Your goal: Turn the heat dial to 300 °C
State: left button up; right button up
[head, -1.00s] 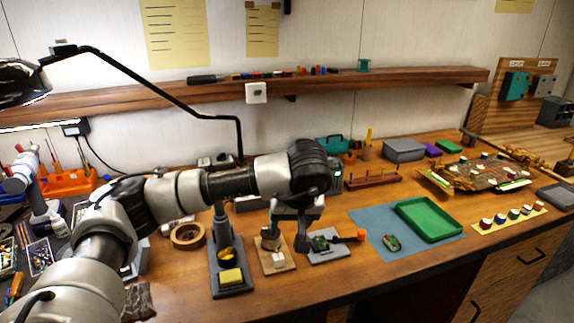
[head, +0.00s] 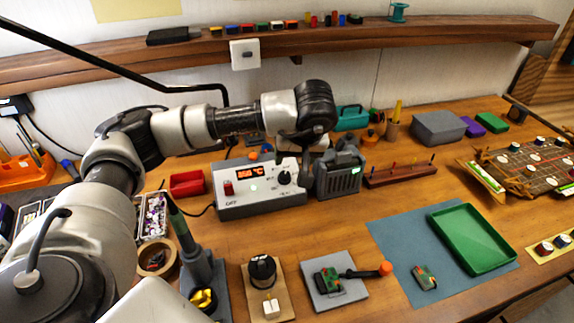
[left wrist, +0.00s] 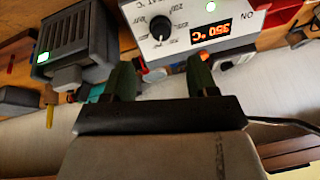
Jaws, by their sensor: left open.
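The heat station (head: 262,205) is a pale box on the bench in the head view, with a lit orange display (head: 253,173) and a black dial (head: 284,178) on its front. The left wrist view shows the station turned over; its display (left wrist: 213,31) appears to read 350 °C. The dial (left wrist: 160,27) shows there with a printed scale around it. My left gripper (left wrist: 161,75) is open and empty, its two dark fingers apart, with the dial beyond them. In the head view the left gripper (head: 303,146) is above and behind the dial, its fingertips partly hidden. My right gripper is out of view.
A grey vented box (head: 338,173) stands close to the station's right side. A red tray (head: 187,183) lies to its left. A green tray (head: 472,239) on a blue mat is at front right.

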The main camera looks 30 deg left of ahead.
aim_at(286, 174)
pick_arm(q)
jog(key=p+x, duration=0.1)
jog(key=x, duration=0.6)
jog(key=shift+a+f, duration=0.15)
jog(key=shift+f, duration=0.05)
jog(key=shift+a+f, duration=0.15)
jog(key=shift+f, duration=0.4)
jog(key=shift+c, duration=0.8)
jog(key=c, duration=0.8)
